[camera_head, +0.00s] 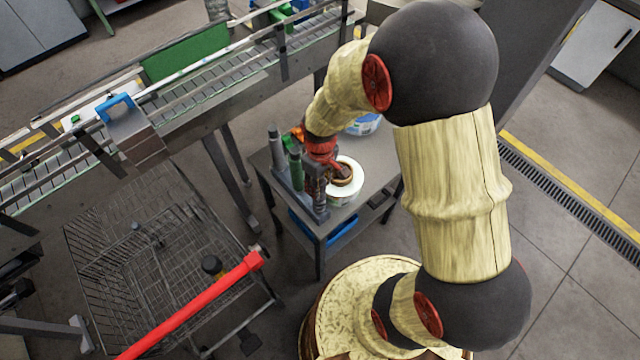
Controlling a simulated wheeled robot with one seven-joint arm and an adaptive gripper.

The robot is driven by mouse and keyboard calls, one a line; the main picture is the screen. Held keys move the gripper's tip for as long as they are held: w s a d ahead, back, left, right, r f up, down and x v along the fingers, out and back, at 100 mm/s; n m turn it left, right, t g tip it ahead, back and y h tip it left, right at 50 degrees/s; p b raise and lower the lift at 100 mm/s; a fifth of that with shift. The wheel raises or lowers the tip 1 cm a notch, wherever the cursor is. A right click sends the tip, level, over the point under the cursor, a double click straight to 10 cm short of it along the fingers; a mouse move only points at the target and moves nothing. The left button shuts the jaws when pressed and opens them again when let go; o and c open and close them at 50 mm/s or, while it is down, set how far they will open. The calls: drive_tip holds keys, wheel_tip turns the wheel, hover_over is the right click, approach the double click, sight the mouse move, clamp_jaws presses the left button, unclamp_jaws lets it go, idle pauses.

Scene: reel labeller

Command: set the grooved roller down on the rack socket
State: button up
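My gripper (326,168) points down at the small grey table, just below my red wrist. It is small and dark here, and I cannot tell whether its fingers are open or shut on something. A rack (284,182) stands at the table's left side with upright cylinders on it. A dark upright shape (320,198) stands nearest the front. I cannot tell which of these is the grooved roller, or whether it is in my gripper. The socket is hidden.
A white label reel (346,190) with a brown core lies right beside my gripper on the table (348,222). A blue-and-white container (365,125) stands behind. A conveyor (205,90) runs behind left. A wire cart (150,250) with a red handle (195,300) stands front left.

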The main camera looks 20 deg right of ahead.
drive_tip(key=o, duration=0.3)
drive_tip(key=shift+o, duration=0.2)
wheel_tip(320, 180, up, 12)
idle(0.6)
idle(0.5)
drive_tip(key=shift+s+f+m, duration=0.1)
drive_tip(key=shift+s+m, duration=0.1)
drive_tip(key=shift+m, duration=0.1)
drive_tip(key=s+r+m+t+b, duration=0.2)
drive_tip(key=s+r+b, duration=0.1)
drive_tip(key=s+b, duration=0.3)
drive_tip(key=s+r+m+t+b, duration=0.2)
drive_tip(key=s+r+t+b, duration=0.1)
drive_tip(key=s+b, duration=0.4)
drive_tip(key=shift+s+m+t+b, duration=0.15)
drive_tip(key=shift+m+t+b, duration=0.15)
drive_tip(key=shift+b, duration=0.15)
